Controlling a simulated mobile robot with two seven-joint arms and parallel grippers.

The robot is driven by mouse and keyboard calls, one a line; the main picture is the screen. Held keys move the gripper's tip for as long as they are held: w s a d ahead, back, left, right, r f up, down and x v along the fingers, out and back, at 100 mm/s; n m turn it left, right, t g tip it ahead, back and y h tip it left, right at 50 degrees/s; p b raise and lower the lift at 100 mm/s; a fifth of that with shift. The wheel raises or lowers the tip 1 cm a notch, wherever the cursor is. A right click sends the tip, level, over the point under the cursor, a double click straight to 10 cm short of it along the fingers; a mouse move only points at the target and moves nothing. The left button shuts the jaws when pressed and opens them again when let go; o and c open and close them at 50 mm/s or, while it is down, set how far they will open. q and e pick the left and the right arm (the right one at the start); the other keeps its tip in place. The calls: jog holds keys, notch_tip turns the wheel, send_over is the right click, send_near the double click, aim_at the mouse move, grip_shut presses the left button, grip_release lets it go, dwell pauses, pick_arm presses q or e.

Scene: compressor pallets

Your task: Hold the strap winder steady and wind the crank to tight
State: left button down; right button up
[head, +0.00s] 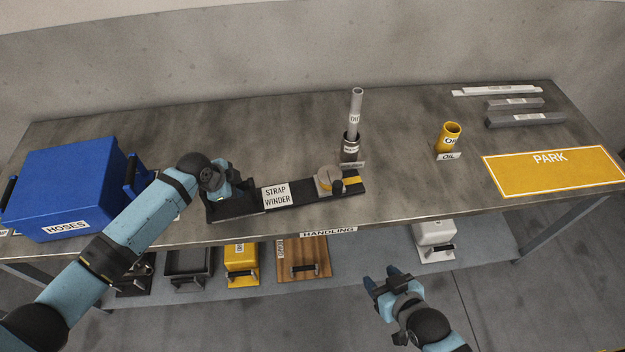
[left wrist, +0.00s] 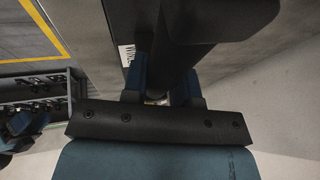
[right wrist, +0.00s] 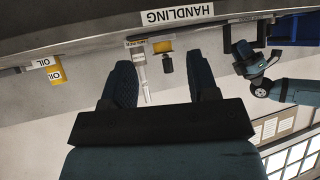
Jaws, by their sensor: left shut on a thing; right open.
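The strap winder (head: 300,204) is a long black base on the bench, with a white name label. At its right end is a round tan crank disc (head: 326,177) with a dark knob (head: 337,187) at its front right, beside a yellow mark (head: 353,181). My left gripper (head: 238,192) is shut on the winder's dark left end; its fingers (left wrist: 163,85) flank a dark bar in the left wrist view, and the grasp is partly hidden. My right gripper (head: 383,279) is open and empty, in front of the bench edge, apart from the crank. The knob also shows in the right wrist view (right wrist: 166,63).
A blue hoses crate (head: 70,178) stands left. A dark cup (head: 350,150) with a grey tube stands behind the crank. A yellow oil cup (head: 449,136), the yellow park area (head: 550,180) and grey bars (head: 525,120) lie right. A lower shelf (head: 375,255) holds several bins.

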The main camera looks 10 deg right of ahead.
jog(key=w+a+n+g+y, duration=0.1)
jog(key=w+a+g, duration=0.2)
jog(key=w+a, duration=0.45)
jog(key=n+g+h, duration=0.4)
jog(key=n+g, duration=0.2)
jog(key=g, duration=0.2)
send_near(338, 184)
notch_tip(338, 184, down, 10)
jog(key=shift+f, duration=0.25)
jog(key=shift+a, duration=0.1)
grip_shut()
